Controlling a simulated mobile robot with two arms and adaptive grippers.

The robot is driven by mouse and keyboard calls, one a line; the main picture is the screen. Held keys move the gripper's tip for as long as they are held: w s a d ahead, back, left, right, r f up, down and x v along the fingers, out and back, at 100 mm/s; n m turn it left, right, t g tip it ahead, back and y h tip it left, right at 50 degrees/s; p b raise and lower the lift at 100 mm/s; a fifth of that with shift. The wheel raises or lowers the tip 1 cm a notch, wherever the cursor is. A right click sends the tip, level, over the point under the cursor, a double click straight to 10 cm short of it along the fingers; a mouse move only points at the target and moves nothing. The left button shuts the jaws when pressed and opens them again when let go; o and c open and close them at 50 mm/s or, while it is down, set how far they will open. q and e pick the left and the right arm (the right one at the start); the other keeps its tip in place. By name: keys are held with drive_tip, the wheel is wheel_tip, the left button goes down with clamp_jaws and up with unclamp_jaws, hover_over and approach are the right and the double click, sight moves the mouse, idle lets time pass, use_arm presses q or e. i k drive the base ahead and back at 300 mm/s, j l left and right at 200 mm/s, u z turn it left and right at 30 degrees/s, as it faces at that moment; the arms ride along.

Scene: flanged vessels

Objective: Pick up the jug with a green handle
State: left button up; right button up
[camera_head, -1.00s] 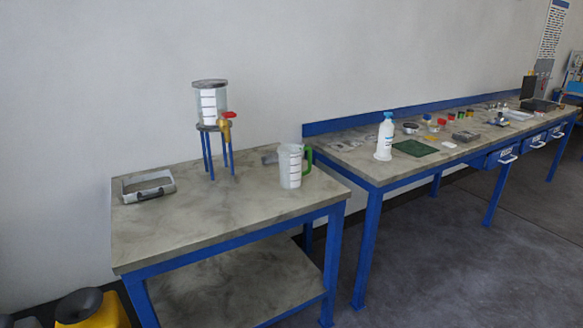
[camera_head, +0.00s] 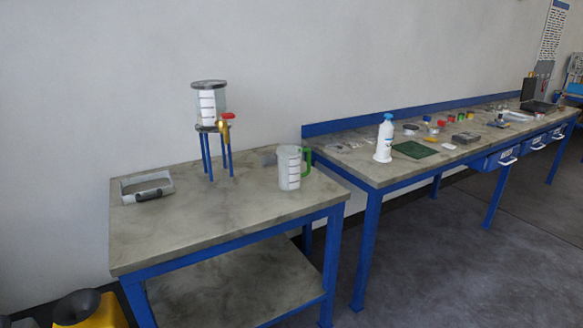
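The jug (camera_head: 289,169) is a clear measuring jug with dark graduation marks and a green handle (camera_head: 308,161) on its right side. It stands upright near the right end of the nearer table (camera_head: 215,225), which has a grey stone-like top and blue legs. Nothing touches the jug in this view. Neither of my grippers is in view.
A flanged vessel (camera_head: 208,104) with a brass, red-handled tap stands on a blue tripod left of the jug. A grey frame with a dark handle (camera_head: 147,188) lies at the left. A longer bench (camera_head: 370,178) holds a white bottle (camera_head: 384,138) and several small items.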

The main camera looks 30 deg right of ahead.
sight(289, 155)
drive_tip(key=i+l, duration=0.1)
drive_tip(key=l, duration=0.3)
drive_tip(key=i+l, duration=0.1)
drive_tip(key=l, duration=0.3)
drive_tip(key=i+l, duration=0.1)
drive_tip(key=l, duration=0.3)
drive_tip(key=i+l, duration=0.15)
drive_tip(key=l, duration=0.25)
drive_tip(key=i+l, duration=0.1)
drive_tip(key=l, duration=0.3)
drive_tip(key=i+l+u, duration=0.1)
drive_tip(key=l, duration=0.3)
